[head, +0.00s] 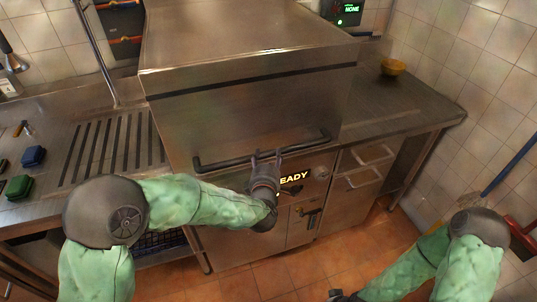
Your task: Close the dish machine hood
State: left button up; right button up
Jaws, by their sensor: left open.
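The steel dish machine hood (240,113) fills the middle of the head view. It sits low, its front face reaching down to just above the control panel, and I see no clear gap under it. A dark bar handle (220,161) runs along its lower front. My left gripper (266,155) is open at the middle of this handle, its two fingers pointing up at the bar; I cannot tell whether they touch it. The lit display (294,176) reads "EADY", its left end hidden by my gripper. My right gripper (338,296) is only partly in view at the bottom edge.
A ribbed steel drainboard (112,148) lies left, with a blue brush (34,156) and a green one (19,187). Tiled floor in front is clear.

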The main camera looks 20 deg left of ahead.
pick_arm(q)
jog(key=v, duration=0.9)
jog(key=shift+w, duration=0.1)
